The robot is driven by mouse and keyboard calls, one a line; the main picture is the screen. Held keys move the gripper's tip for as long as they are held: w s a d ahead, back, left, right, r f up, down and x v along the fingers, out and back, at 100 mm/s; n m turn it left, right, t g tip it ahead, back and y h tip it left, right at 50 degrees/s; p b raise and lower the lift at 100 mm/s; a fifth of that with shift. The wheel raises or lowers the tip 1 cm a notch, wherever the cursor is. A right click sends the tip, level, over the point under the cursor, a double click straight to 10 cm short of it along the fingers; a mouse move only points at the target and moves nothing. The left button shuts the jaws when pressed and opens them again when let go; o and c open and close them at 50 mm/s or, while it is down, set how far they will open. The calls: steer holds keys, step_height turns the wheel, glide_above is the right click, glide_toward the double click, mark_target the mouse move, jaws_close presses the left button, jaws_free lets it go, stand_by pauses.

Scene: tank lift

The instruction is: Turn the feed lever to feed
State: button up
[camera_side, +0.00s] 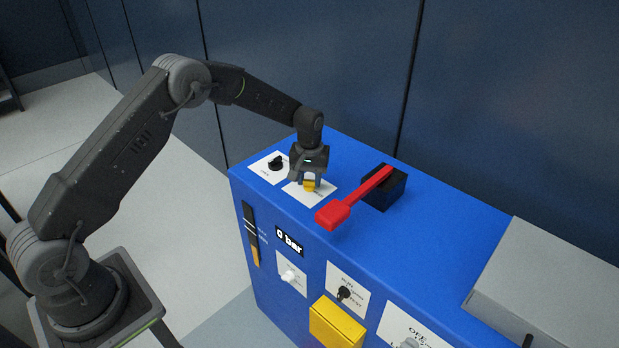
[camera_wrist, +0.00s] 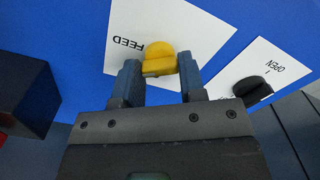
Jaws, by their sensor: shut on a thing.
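The yellow feed lever (camera_side: 309,185) sits on a white label plate (camera_side: 322,197) on top of the blue cabinet (camera_side: 242,176). In the wrist view the lever (camera_wrist: 159,56) shows between my fingers, and the word FEED is printed on the white plate (camera_wrist: 196,28) beside it. My gripper (camera_side: 309,179) points down from above and is shut on the lever; it also shows in the wrist view (camera_wrist: 160,75). The fingers hide part of the lever's sides, and its base is hard to make out.
A black knob (camera_side: 277,163) on an OPEN plate stands left of my gripper. A red-handled lever (camera_side: 350,200) on a black block (camera_side: 388,189) stands close to the right. The front panel carries a "0 bar" display (camera_side: 290,241) and a yellow box (camera_side: 336,325). A dark wall stands behind.

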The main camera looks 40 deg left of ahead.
mark_target(309, 180)
steer(key=m, duration=0.6)
steer(key=shift+m, duration=0.3)
stand_by(0.5)
steer(key=o, duration=0.9)
step_height(309, 180, up, 14)
steer(key=shift+f, duration=0.1)
